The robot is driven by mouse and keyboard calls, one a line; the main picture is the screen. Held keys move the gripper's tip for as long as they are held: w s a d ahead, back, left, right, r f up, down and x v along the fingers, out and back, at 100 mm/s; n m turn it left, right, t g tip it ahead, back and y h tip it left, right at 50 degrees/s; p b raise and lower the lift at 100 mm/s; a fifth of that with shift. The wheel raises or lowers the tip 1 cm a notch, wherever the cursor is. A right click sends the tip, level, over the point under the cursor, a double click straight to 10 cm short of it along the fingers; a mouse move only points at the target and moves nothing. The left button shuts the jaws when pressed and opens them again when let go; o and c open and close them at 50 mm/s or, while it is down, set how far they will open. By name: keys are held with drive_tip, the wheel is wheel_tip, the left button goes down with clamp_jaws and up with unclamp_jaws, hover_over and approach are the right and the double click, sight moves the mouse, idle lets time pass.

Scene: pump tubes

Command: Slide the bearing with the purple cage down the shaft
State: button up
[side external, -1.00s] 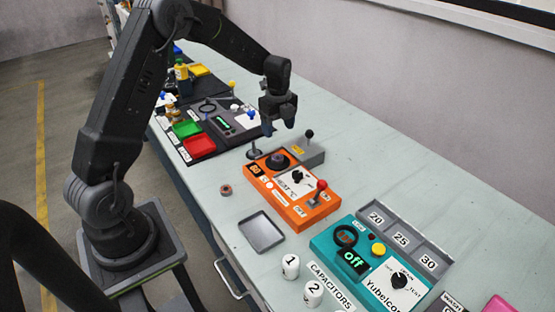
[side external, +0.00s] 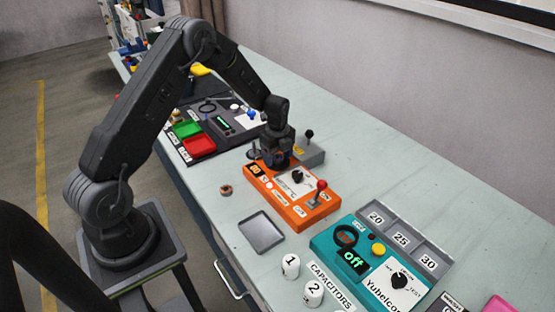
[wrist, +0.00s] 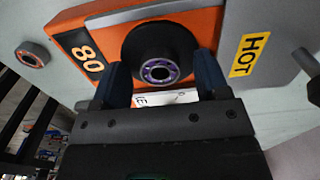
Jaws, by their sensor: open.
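The bearing with the purple cage (wrist: 160,71) sits in the middle of a round black seat (wrist: 160,45) on the orange heater in the wrist view. My gripper (wrist: 163,75) is open, with one finger on each side of the bearing and seat. In the side view my gripper (side external: 278,161) is low over the heater's far end and hides the bearing. A grey round-based post (side external: 252,153), possibly the shaft, stands just left of my gripper, partly hidden.
The orange heater (side external: 293,210) has a dial and a red-knobbed lever. A grey block (side external: 313,153) with a yellow HOT label (wrist: 243,55) and black-knobbed lever stands close beside it. Another bearing (side external: 226,190) and an empty grey tray (side external: 261,232) lie in front. A teal tester (side external: 375,262) is nearer the camera.

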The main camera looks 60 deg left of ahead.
drive_tip(key=c, duration=1.1)
drive_tip(key=shift+r, duration=0.5)
drive_tip(key=r, duration=0.3)
drive_tip(key=shift+s+a+r, duration=0.2)
drive_tip(key=shift+a+r, duration=0.1)
drive_tip(key=shift+r, duration=0.1)
drive_tip(key=s+a+r, duration=0.6)
drive_tip(key=s+a, duration=0.1)
drive_tip(key=w+a, duration=0.1)
drive_tip(key=w, duration=0.1)
drive_tip(key=w+a+f, duration=0.1)
drive_tip(key=w+a, duration=0.1)
drive_tip(key=w+a+f, duration=0.1)
drive_tip(key=w, duration=0.1)
drive_tip(key=shift+a+f, duration=0.2)
